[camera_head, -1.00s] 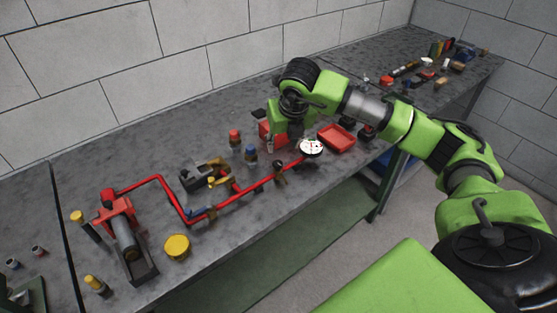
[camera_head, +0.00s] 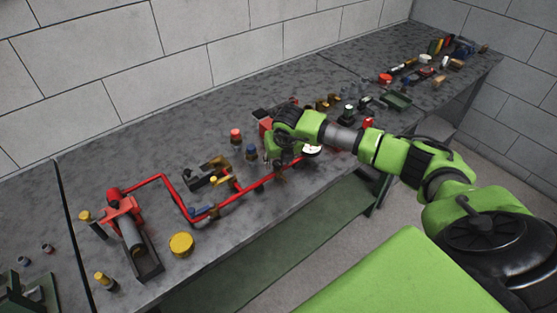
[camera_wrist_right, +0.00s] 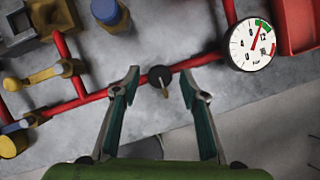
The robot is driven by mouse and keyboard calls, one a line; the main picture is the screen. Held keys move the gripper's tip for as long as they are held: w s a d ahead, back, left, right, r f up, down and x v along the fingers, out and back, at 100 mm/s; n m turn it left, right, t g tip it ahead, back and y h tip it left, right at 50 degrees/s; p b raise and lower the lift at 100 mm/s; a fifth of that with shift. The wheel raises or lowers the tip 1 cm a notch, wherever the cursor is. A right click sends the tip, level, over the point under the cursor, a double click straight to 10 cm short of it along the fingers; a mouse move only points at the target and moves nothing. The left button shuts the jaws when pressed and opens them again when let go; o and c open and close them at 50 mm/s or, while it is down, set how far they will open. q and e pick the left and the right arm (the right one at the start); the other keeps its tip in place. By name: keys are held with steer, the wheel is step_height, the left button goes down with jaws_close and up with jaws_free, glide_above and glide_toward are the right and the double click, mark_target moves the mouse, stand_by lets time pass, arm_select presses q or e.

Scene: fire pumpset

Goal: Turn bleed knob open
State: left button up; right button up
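The bleed knob (camera_wrist_right: 159,75) appears to be the small dark round knob with a brass stem on the red pipe (camera_wrist_right: 95,97). My right gripper (camera_wrist_right: 159,72) is open, with one fingertip to each side of this knob in the right wrist view. Nothing is held, and I cannot tell whether the tips are level with the knob or above it. In the head view my right gripper (camera_head: 277,160) hangs over the right end of the red pipe (camera_head: 215,210) and partly hides the knob. My left gripper is not in view.
A white pressure gauge (camera_wrist_right: 250,45) stands right of the knob, close to the right finger. A red tray (camera_wrist_right: 298,25) lies beyond it. A blue-capped cylinder (camera_wrist_right: 110,14) and a yellow-handled valve (camera_wrist_right: 40,76) are to the left. The bench's front edge is close by.

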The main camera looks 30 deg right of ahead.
steer(key=c, duration=1.1)
